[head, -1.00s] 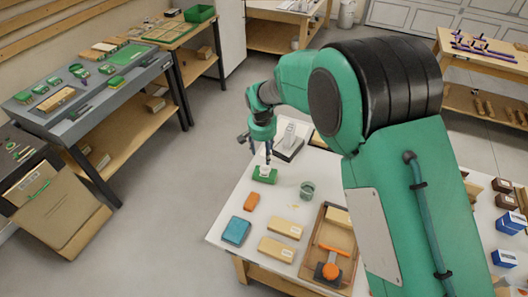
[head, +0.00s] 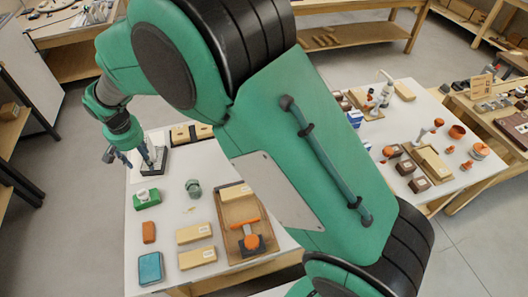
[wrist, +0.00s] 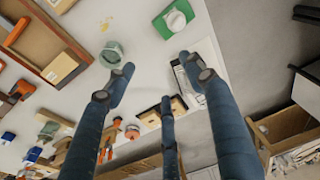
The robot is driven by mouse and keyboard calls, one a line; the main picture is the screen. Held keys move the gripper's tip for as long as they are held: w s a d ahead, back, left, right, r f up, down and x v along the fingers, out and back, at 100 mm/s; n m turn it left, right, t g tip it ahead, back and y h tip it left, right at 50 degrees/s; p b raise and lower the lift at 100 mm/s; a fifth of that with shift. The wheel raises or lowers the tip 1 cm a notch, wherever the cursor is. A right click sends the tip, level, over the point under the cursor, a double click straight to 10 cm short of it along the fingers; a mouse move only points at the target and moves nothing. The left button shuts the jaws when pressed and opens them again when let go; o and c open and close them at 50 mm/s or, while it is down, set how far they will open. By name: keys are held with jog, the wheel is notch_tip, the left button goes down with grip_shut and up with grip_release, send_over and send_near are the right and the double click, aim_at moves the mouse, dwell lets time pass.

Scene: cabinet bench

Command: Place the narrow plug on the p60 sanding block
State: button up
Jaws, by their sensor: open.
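A green block (head: 147,199) lies near the left edge of the white table, with a small pale piece (head: 143,194) on top. I take these for the p60 sanding block and narrow plug, but no label is readable. The wrist view shows the green block (wrist: 188,19) at the top, with the rounded pale piece (wrist: 175,20) resting on it. My gripper (head: 131,158) is beyond the green block, apart from it, near a dark-based holder (head: 154,161). In the wrist view my gripper (wrist: 155,90) has its fingers spread and nothing between them.
A grey-green cup (head: 193,188) stands right of the green block. An orange block (head: 149,232), a blue block (head: 150,268) and two tan blocks (head: 194,233) lie nearer. A wooden tray (head: 228,214) holds an orange-handled tool. Floor is clear left of the table.

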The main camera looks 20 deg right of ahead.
jog(key=s+d+r+m+t, duration=0.1)
jog(key=s+d+r, duration=0.4)
jog(key=d+r, duration=0.65)
jog(key=s+d+r+t, duration=0.1)
jog(key=s+d+r, duration=0.4)
jog(key=d+r, duration=0.7)
jog(key=s+d+m+t, duration=0.1)
jog(key=s+d, duration=1.8)
jog(key=s, duration=0.3)
jog(key=shift+s+d+f+t, duration=0.15)
jog(key=shift+s+d+t, duration=0.1)
jog(key=shift+t, duration=0.15)
